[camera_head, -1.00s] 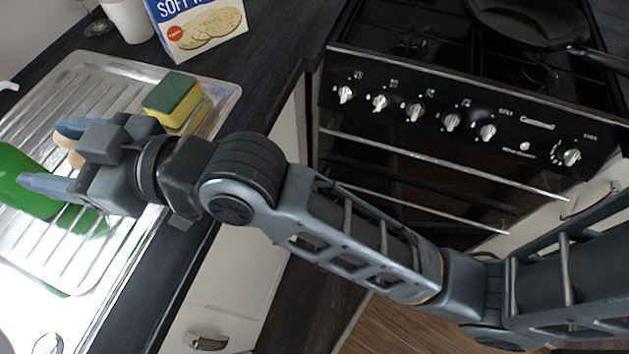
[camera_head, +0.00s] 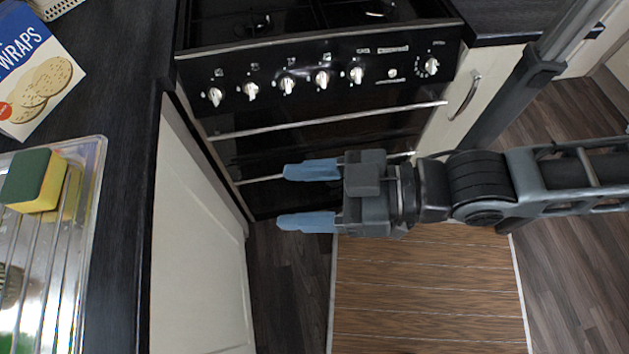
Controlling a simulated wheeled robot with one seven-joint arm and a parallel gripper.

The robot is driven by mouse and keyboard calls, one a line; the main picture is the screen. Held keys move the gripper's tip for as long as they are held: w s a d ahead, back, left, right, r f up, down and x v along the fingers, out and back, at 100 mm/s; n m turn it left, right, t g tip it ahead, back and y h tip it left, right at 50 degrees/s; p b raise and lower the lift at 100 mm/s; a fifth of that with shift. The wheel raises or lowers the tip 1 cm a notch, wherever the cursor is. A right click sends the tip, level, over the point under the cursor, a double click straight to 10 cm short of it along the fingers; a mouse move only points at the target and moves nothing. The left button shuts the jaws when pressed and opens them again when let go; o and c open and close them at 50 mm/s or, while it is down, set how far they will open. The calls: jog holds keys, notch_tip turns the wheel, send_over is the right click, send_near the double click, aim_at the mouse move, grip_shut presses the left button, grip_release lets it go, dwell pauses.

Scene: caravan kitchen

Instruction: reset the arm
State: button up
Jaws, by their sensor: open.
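My gripper (camera_head: 308,196) is open and empty, with its two blue fingertips apart and pointing left. It hangs in the air in front of the black oven (camera_head: 320,135), above the floor. My arm stretches in from the right edge of the picture. Nothing is between the fingers.
The steel drainer (camera_head: 75,235) at left holds a green and yellow sponge (camera_head: 35,181). A wraps box (camera_head: 35,75) stands on the dark counter (camera_head: 125,130). A white cupboard (camera_head: 195,240) is left of the gripper. A brown mat (camera_head: 430,290) lies on the floor.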

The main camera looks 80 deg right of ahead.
jog(key=v, duration=0.3)
jog(key=shift+s+d+r, duration=0.15)
jog(key=shift+d+r, duration=0.1)
jog(key=shift+d, duration=0.05)
grip_shut()
dwell(0.4)
dwell(1.2)
